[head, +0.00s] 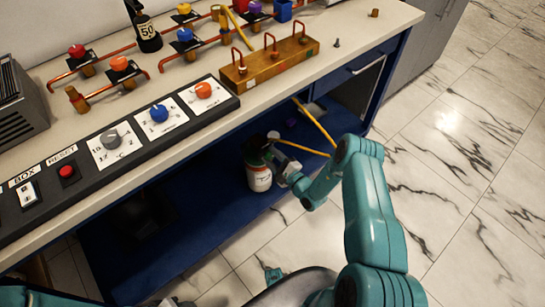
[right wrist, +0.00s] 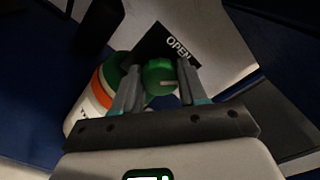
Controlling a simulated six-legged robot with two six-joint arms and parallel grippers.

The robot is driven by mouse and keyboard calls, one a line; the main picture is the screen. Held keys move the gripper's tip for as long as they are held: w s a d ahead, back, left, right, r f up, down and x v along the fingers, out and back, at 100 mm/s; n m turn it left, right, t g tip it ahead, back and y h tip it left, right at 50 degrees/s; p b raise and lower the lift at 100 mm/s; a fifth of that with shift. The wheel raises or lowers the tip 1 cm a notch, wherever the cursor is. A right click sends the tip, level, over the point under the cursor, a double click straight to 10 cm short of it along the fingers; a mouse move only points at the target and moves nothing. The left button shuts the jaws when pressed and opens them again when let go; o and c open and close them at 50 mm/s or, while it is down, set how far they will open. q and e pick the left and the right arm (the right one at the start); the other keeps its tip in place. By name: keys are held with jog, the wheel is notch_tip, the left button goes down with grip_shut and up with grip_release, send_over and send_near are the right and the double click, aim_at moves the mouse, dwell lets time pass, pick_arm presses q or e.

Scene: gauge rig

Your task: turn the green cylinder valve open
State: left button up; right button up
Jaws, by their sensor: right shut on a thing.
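The white gas cylinder (head: 259,178) stands on the blue lower shelf under the bench, with a dark green top. In the right wrist view the cylinder (right wrist: 90,107) shows a white body with orange and green bands. Its green valve knob (right wrist: 158,77) sits between the fingers of my right gripper (right wrist: 160,82), which is shut on it. In the head view my right gripper (head: 275,157) reaches in at the cylinder's top from the right, and the knob is hidden there. A dark plate marked OPEN (right wrist: 172,45) is behind the knob. My left gripper does not show.
The bench top (head: 340,65) overhangs the blue shelf (head: 205,215). A yellow hose (head: 316,124) runs close to my right gripper. A panel with dials (head: 135,135) and a wooden block with copper loops (head: 270,62) are on the bench. The marble floor on the right is clear.

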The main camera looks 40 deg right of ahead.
jog(key=n, duration=0.4)
jog(key=shift+n, duration=0.3)
jog(key=n+p, duration=0.1)
jog(key=n, duration=0.3)
jog(key=shift+n, duration=0.3)
jog(key=o, duration=1.1)
jog(key=shift+c, duration=0.2)
jog(key=s+d+p, duration=0.1)
jog(key=s, duration=1.5)
jog(key=shift+s+p, duration=0.15)
jog(key=shift+p, duration=0.25)
jog(key=shift+d+f, duration=0.1)
